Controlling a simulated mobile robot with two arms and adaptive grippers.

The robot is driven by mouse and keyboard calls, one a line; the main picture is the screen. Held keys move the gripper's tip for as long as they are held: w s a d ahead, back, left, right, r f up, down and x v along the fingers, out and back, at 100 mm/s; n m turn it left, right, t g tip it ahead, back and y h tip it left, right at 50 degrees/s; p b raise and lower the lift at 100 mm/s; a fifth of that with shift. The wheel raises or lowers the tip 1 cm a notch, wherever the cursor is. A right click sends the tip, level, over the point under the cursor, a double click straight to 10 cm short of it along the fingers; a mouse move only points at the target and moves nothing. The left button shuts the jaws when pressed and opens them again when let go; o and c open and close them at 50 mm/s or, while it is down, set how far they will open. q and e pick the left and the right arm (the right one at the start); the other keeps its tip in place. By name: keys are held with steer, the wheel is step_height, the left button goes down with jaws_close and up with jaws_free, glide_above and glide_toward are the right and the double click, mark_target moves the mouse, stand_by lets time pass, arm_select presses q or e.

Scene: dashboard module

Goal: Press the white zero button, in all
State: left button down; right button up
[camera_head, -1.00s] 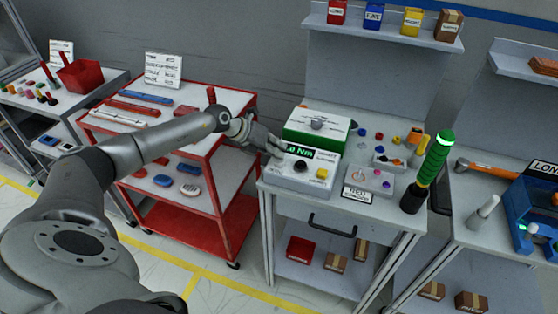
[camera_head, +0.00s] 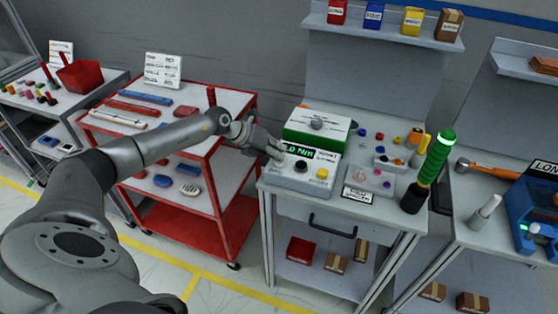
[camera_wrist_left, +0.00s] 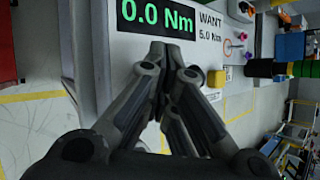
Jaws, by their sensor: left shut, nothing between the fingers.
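A white torque tester (camera_head: 310,187) stands on the grey workbench, with a dark knob (camera_head: 301,165) and a yellow button (camera_head: 322,173) on its face. Its green display (camera_head: 298,150) reads 0.0 Nm, clear in the left wrist view (camera_wrist_left: 156,14). My left gripper (camera_head: 279,156) is shut and empty at the tester's left side, just below the display. In the left wrist view its fingertips (camera_wrist_left: 172,50) point at the white panel under the display; I cannot tell whether they touch it. I cannot make out the white zero button; the fingers may hide it. My right gripper is not in view.
A green-and-white box (camera_head: 315,122) stands behind the tester. A red cart (camera_head: 190,150) stands left under my arm.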

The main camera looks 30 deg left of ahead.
arm_select(q)
steer(key=shift+r+p, duration=0.8)
steer(key=shift+r, duration=0.1)
step_height(320, 180, up, 5)
steer(key=p, duration=0.4)
stand_by(0.4)
stand_by(0.3)
